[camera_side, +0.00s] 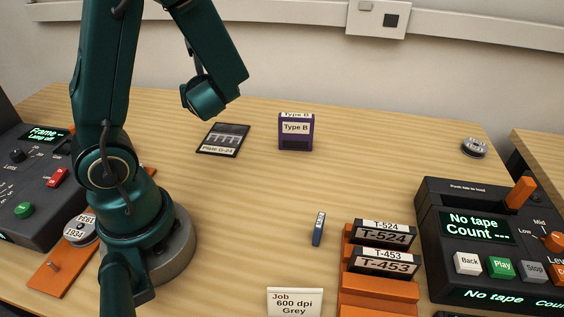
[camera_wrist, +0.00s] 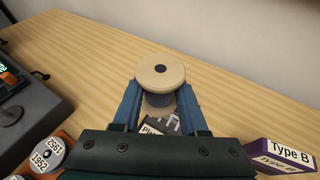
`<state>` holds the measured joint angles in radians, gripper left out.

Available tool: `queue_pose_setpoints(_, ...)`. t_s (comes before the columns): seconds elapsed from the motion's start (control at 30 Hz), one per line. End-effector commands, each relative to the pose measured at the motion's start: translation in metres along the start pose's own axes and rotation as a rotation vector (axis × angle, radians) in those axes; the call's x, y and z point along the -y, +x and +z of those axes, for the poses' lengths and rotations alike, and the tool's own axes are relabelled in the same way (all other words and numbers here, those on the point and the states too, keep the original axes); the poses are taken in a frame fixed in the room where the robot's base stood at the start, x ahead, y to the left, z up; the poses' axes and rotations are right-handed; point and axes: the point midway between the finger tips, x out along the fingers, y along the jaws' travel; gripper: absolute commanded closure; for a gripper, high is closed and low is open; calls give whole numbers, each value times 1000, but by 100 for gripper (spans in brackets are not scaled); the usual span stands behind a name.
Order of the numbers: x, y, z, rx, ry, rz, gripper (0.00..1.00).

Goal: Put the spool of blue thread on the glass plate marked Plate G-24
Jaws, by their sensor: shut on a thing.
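The spool (camera_wrist: 160,72) shows in the wrist view, with a round cream flange, a dark centre hole and dark thread below the flange. My gripper (camera_wrist: 160,100) is shut on it, with one blue finger on each side. The glass plate marked Plate G-24 (camera_side: 224,138) lies flat on the table in the side view, dark with pale shapes and a white label. Part of it (camera_wrist: 173,124) shows beyond the fingers and spool in the wrist view. In the side view my wrist is above and left of the plate; fingers and spool cannot be made out there.
A purple Type B box (camera_side: 296,133) stands right of the plate. A small blue item (camera_side: 318,228), T-524 (camera_side: 385,236) and T-453 (camera_side: 384,264) tapes and a tape machine (camera_side: 490,235) are nearer the front right. A round tin (camera_side: 474,147) lies far right. Table around the plate is clear.

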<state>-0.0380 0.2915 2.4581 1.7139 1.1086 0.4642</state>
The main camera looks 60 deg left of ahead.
Motion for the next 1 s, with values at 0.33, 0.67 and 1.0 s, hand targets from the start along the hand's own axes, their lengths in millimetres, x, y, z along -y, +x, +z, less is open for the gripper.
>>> queue_pose_setpoints(0.33,-84,19,7,-10,-102,268,100)
queue_pose_setpoints(0.67,-55,28,-9,-12,-105,282,100)
queue_pose_setpoints(1.0,7,40,-41,-11,-108,283,100)
